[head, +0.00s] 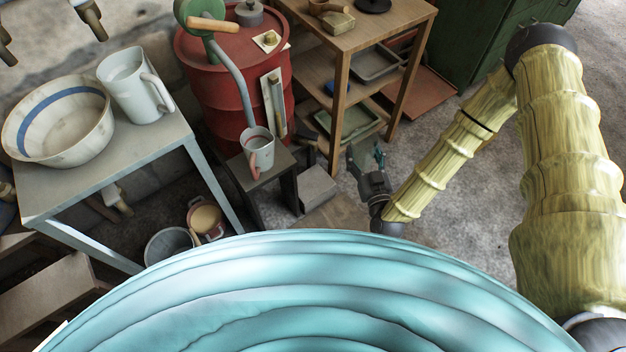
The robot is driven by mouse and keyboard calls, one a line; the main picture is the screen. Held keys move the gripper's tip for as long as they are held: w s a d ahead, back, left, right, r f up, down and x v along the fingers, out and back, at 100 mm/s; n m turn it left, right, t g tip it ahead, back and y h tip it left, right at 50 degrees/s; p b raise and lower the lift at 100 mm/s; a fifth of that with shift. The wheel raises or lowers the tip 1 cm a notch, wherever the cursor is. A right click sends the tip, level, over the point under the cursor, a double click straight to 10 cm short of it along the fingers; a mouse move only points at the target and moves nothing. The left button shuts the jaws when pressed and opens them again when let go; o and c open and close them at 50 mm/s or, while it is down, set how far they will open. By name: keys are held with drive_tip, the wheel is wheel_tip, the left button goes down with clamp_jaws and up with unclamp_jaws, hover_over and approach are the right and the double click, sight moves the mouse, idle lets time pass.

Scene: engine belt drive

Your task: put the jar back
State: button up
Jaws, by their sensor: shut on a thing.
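My gripper (367,160) is near the middle of the head view, low beside the wooden workbench. Its dark fingers point up and away, with a little teal near the right one. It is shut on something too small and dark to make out. I cannot pick out a jar for certain. A pale mug-like vessel (260,155) with a reddish handle stands on a small dark stool (245,182), left of my gripper and apart from it. A larger white jug (130,88) stands on the grey table at the left.
A white bowl with a blue band (62,122) shares the grey table (95,170). A red drum (215,75) with a green crank device stands behind the stool. The wooden workbench (345,38) has shelves with trays. A grey block (318,188) lies near my gripper.

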drive_tip(key=w+a+f+n+g+y+b, duration=0.1)
drive_tip(key=a+f+y+b, duration=0.1)
drive_tip(key=f+b, duration=0.7)
drive_tip(key=w+a+f+n+g+y+b, duration=0.1)
drive_tip(key=w+a+f+n+y+b, duration=0.1)
drive_tip(key=f+b, duration=0.8)
drive_tip(key=w+a+f+n+g+y+b, duration=0.1)
drive_tip(key=w+a+f+n+y+b, duration=0.1)
drive_tip(key=f+b, duration=0.7)
wheel_tip(320, 180, down, 7)
drive_tip(key=shift+w+a+f+y, duration=0.2)
drive_tip(key=shift+a+y, duration=0.4)
drive_tip(key=shift+a, duration=0.35)
drive_tip(key=shift+w, duration=0.1)
